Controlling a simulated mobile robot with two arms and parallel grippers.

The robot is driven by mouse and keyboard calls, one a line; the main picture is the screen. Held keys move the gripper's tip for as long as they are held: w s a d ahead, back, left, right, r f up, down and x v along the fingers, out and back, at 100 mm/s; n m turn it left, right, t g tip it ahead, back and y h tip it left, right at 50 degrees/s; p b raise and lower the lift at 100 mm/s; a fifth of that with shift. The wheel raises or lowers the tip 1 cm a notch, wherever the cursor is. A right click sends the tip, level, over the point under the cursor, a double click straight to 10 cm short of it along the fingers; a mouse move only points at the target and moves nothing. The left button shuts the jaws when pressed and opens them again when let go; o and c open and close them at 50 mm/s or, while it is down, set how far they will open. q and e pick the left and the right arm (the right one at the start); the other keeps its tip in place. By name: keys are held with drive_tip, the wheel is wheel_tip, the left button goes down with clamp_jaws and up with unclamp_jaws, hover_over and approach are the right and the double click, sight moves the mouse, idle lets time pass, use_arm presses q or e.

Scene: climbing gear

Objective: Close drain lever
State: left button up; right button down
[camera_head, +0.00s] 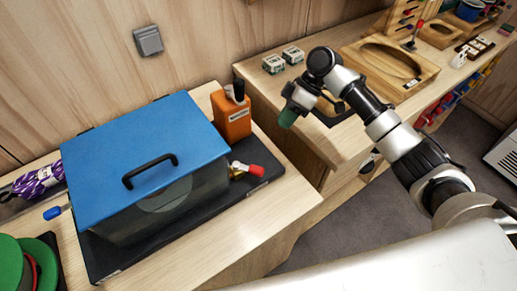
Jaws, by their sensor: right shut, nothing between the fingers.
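A tank with a blue lid (145,150) and a black handle stands on the left bench. At its right front side is a brass valve (237,171) with a red lever (256,170) pointing right. My right gripper (288,118) is shut and empty. It hangs in the air up and right of the lever, apart from it, with its dark green tip pointing down. My left gripper is not in view.
The tank stands on a black tray (105,272). An orange bottle (231,115) stands behind the valve. Small boxes (274,64) and a wooden tray (425,72) are on the right bench. A purple roll (38,181) and green item (12,262) are at left.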

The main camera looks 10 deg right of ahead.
sight(248, 168)
drive_tip(key=p+x, duration=0.3)
drive_tip(key=x, duration=0.6)
drive_tip(key=shift+f, duration=0.15)
drive_tip(key=s+p, duration=0.1)
drive_tip(key=s+a+p, duration=0.1)
drive_tip(key=shift+s+a, duration=0.2)
drive_tip(key=shift+s, duration=0.2)
drive_tip(key=shift+s+a+f+p, duration=0.1)
drive_tip(key=shift+s+a+p, duration=0.05)
drive_tip(key=shift+s+p, duration=0.2)
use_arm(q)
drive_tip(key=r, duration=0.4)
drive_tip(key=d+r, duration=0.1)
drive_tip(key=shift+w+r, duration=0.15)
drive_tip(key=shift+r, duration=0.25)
use_arm(e)
drive_tip(key=shift+f, duration=0.1)
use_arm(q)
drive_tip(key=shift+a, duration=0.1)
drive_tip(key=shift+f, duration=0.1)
use_arm(e)
drive_tip(key=shift+w, duration=0.15)
